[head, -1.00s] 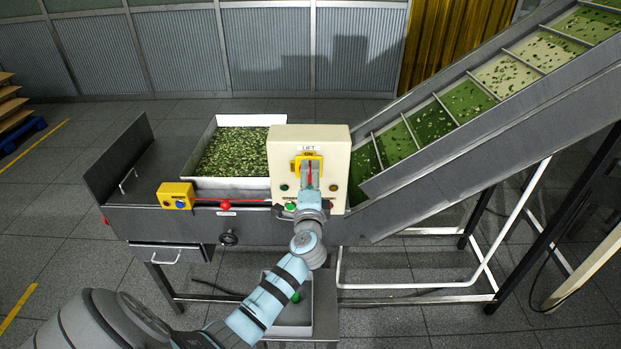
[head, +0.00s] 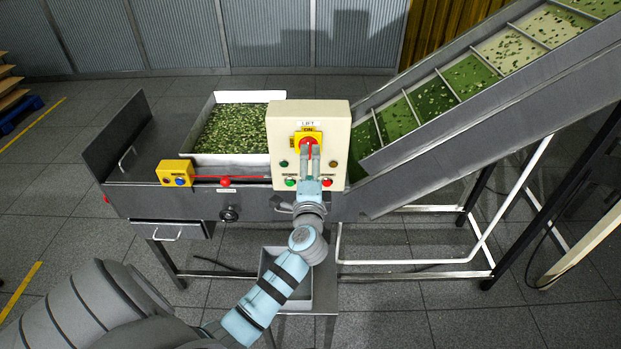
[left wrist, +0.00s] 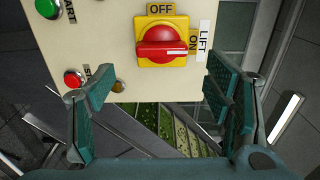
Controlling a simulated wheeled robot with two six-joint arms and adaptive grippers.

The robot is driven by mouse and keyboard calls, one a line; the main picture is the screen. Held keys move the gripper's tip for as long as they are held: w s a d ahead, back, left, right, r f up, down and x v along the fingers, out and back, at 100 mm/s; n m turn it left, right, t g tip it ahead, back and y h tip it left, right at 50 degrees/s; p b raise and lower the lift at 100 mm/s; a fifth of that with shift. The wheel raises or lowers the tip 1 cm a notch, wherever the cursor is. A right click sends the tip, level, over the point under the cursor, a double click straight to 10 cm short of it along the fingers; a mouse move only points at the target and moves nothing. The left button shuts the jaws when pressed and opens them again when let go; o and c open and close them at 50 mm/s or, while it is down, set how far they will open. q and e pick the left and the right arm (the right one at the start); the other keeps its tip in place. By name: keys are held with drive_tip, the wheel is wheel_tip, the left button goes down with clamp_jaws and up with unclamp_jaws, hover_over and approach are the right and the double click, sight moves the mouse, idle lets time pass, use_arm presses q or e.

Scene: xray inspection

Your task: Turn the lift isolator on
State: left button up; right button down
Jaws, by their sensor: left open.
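The lift isolator (head: 309,140) is a red rotary handle on a yellow plate near the top of the cream control panel (head: 281,119). In the left wrist view the red handle (left wrist: 164,50) lies along the line toward the ON label, its white mark at the ON end; the OFF label is to its side. My left gripper (head: 310,150) is in front of the panel, just below the isolator in the head view. Its fingers (left wrist: 162,95) are wide apart and empty in the left wrist view, and do not touch the handle there. My right gripper is not in view.
Below the isolator the panel carries a green button (head: 291,182), a red button (head: 327,183) and small lamps. A yellow box (head: 175,172) with a blue button stands to the left. The inclined conveyor (head: 435,100) rises on the right.

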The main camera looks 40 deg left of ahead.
use_arm(q)
drive_tip(key=v, duration=0.7)
drive_tip(key=shift+s+d, duration=0.15)
